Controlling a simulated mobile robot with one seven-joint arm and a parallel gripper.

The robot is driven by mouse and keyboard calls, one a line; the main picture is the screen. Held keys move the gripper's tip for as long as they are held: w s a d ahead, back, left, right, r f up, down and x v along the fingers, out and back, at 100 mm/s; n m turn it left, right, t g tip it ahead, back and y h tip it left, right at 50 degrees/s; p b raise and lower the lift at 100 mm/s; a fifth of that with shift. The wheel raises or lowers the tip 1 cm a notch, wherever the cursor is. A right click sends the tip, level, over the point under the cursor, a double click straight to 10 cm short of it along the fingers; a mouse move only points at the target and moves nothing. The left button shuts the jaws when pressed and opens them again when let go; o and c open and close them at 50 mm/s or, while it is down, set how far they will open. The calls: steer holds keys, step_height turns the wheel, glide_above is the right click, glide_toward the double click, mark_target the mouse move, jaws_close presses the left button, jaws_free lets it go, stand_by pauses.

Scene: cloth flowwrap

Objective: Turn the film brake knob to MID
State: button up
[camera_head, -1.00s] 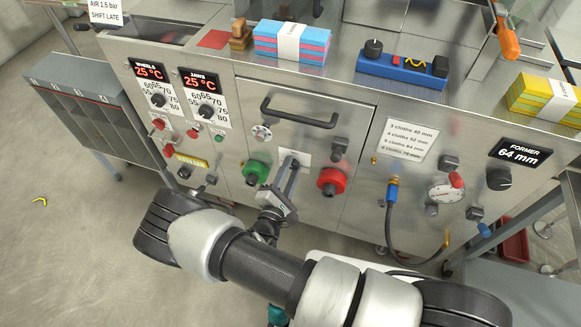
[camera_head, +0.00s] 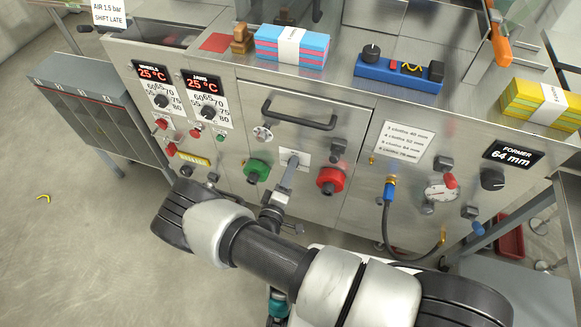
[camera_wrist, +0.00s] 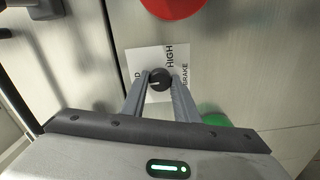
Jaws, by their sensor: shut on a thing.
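The film brake knob (camera_wrist: 160,80) is a small black round knob on a white label plate (camera_wrist: 146,58) in the wrist view. The plate reads HIGH and BRAKE; other lettering is partly covered. A pale mark shows on the knob's face, but which setting it points to is not clear. My gripper (camera_wrist: 161,82) is shut on the knob, one finger on each side. In the head view, my gripper (camera_head: 290,163) reaches the white plate (camera_head: 304,158) between the green and red buttons; its fingers hide the knob there.
A green button (camera_head: 257,170) and a red button (camera_head: 330,180) flank the plate closely. A black door handle (camera_head: 298,116) sticks out above. The floor at the left (camera_head: 60,250) is mostly free.

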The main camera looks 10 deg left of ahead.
steer(key=shift+m, duration=0.4)
steer(key=o, duration=1.1)
steer(key=shift+c, duration=0.2)
steer(key=s+a+p, duration=0.1)
steer(key=s, duration=1.6)
steer(key=shift+s+a, duration=0.2)
